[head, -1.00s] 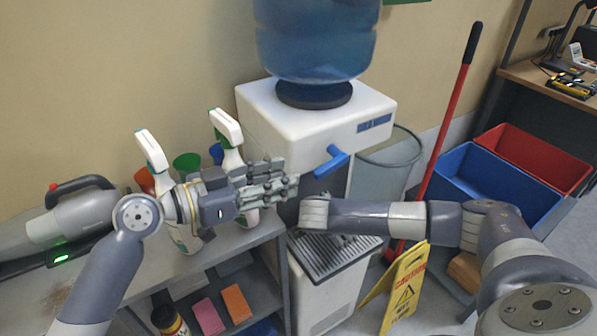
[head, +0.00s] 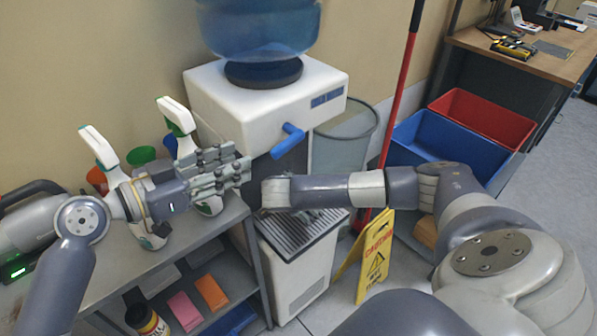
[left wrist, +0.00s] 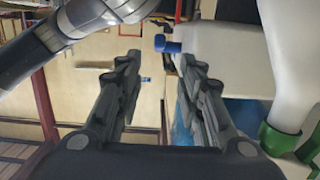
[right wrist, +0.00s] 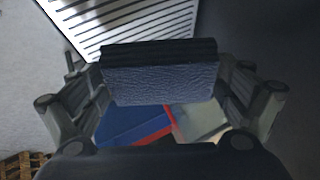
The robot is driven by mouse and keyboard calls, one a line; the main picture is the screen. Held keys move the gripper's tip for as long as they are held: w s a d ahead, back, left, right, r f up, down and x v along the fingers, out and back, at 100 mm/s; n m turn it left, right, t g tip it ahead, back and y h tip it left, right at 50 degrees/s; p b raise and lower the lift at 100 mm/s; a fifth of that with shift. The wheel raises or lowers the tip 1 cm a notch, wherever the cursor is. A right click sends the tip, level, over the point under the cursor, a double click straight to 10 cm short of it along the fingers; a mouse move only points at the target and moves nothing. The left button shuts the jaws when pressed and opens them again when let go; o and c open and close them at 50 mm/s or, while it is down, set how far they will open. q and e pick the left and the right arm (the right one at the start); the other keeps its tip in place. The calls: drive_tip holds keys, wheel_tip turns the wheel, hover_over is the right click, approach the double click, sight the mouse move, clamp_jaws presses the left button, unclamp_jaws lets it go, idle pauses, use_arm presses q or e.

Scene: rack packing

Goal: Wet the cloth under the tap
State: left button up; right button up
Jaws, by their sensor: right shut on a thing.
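The blue-grey cloth (right wrist: 160,84) shows in the right wrist view, shut in my right gripper (right wrist: 158,55). In the head view my right forearm hides the cloth and most of that gripper, low in front of the water cooler (head: 225,100) and above its drip tray (head: 310,235). The blue tap (head: 288,140) is on the cooler's front, above and slightly right of the right wrist's end. My left gripper (head: 245,168) is open and empty, just left of the tap. The tap also shows in the left wrist view (left wrist: 167,45). I see no water running.
Spray bottles (head: 178,120) stand on the grey shelf (head: 200,240) beside the left gripper. A yellow caution sign (head: 375,255), a grey bin (head: 345,145), a red-handled pole (head: 400,110) and blue (head: 440,150) and red (head: 490,115) crates are to the right.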

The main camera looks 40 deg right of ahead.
sight(279, 146)
use_arm(q)
drive_tip(key=shift+f, duration=0.1)
drive_tip(key=shift+h, duration=0.9)
drive_tip(key=d, duration=0.4)
drive_tip(key=d+f, duration=0.1)
drive_tip(key=d, duration=0.7)
drive_tip(key=shift+w+f, duration=0.2)
drive_tip(key=shift+f, duration=0.1)
drive_tip(key=shift+a, duration=0.1)
clamp_jaws()
